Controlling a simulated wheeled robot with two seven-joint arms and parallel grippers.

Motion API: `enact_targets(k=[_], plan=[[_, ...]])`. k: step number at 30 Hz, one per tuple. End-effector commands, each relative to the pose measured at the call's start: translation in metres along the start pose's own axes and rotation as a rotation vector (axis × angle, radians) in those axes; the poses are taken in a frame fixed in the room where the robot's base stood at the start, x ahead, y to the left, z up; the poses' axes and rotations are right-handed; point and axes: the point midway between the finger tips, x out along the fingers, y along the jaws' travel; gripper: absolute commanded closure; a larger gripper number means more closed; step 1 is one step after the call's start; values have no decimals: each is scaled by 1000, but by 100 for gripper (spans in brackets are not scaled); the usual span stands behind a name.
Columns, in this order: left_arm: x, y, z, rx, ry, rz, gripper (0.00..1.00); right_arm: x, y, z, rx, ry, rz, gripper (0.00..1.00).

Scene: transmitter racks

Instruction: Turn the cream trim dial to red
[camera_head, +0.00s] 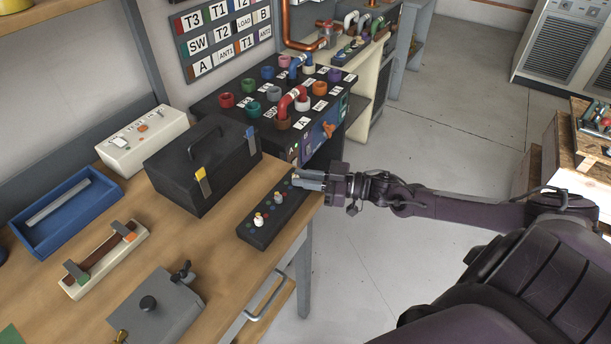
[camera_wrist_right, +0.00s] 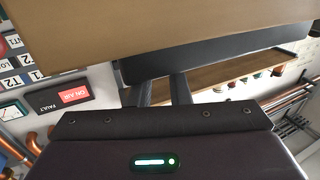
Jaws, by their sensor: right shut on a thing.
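A narrow black dial panel (camera_head: 266,229) lies along the right edge of the wooden bench. A cream-topped dial (camera_head: 258,219) stands near its near end, and a pale dial (camera_head: 278,198) stands near its middle. Small coloured dots lie around the dials. My right gripper (camera_head: 297,179) reaches in from the right and is shut on a dial at the panel's far end. Its fingers hide that dial, so its colour and pointer direction cannot be told. In the right wrist view the two fingers (camera_wrist_right: 160,91) reach toward a dark panel side (camera_wrist_right: 215,53). My left gripper is not in view.
A black toolbox (camera_head: 200,165) stands left of the panel. Behind are a black rack with coloured sockets (camera_head: 275,90) and a white box (camera_head: 142,138). A blue tray (camera_head: 65,212) and a grey box (camera_head: 155,310) sit on the bench. Open floor lies right.

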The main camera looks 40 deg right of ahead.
Motion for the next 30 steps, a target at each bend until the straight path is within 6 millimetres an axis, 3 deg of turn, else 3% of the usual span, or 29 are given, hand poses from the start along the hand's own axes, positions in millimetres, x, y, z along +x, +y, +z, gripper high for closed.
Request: enact_targets(k=[3,11,26,27,30], plan=[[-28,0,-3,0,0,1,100,0,-4,-9,8,2,68,100],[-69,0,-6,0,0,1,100,1,-8,-7,7,2,272,100],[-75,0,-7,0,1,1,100,1,-8,-1,-1,-1,362,100],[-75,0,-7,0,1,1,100,1,-8,-1,-1,-1,362,81],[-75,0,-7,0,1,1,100,1,-8,-1,-1,-1,361,68]])
